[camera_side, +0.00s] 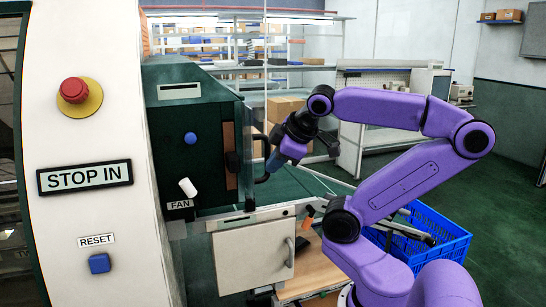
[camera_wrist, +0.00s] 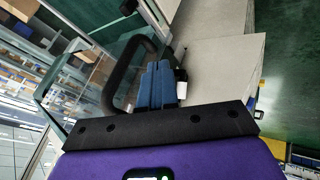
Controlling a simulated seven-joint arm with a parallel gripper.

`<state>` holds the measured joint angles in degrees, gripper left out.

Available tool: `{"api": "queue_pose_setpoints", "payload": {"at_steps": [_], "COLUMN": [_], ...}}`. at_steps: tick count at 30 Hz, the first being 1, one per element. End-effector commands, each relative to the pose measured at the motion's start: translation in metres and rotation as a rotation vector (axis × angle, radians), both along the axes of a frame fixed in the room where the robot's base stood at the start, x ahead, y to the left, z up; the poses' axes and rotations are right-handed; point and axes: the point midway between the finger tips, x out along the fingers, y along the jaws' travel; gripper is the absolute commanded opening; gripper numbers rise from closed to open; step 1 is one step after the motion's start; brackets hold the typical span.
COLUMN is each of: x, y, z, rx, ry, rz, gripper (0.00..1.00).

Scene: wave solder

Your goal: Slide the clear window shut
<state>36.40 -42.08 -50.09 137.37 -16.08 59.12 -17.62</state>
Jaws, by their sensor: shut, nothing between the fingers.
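The clear window (camera_side: 246,150) is a see-through panel at the right end of the dark green machine housing, with a black bar handle (camera_side: 262,168) on it. In the wrist view the window (camera_wrist: 98,72) is seen at a slant, with its curved black handle (camera_wrist: 112,88) just left of my fingers. My gripper (camera_side: 273,163) is at the handle in the side view; its blue fingers (camera_wrist: 157,84) are shut together with nothing between them. The fingers are beside the handle, not around it. I cannot tell whether they touch it.
A white wall panel with a red stop button (camera_side: 73,90) and a blue reset button (camera_side: 99,263) stands at left. A white cabinet door (camera_side: 252,258) is below the window. A blue crate (camera_side: 440,247) stands on the floor behind my arm.

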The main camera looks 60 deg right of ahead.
Motion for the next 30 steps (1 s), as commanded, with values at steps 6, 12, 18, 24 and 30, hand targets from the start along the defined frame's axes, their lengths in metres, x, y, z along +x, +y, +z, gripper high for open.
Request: {"api": "queue_pose_setpoints", "payload": {"at_steps": [6, 12, 18, 24, 30], "x": [0.010, 0.017, 0.019, 0.019, 0.021], "y": [-0.017, -0.026, -0.028, -0.028, -0.031], "z": [0.000, 0.001, 0.001, 0.001, 0.001], "rx": [0.001, 0.000, 0.000, 0.000, 0.000], "ry": [0.002, -0.001, -0.002, -0.002, -0.001], "rz": [-0.004, -0.002, 0.000, 0.000, -0.002], "gripper": [0.00, 0.00, 0.00, 0.00, 0.00]}}
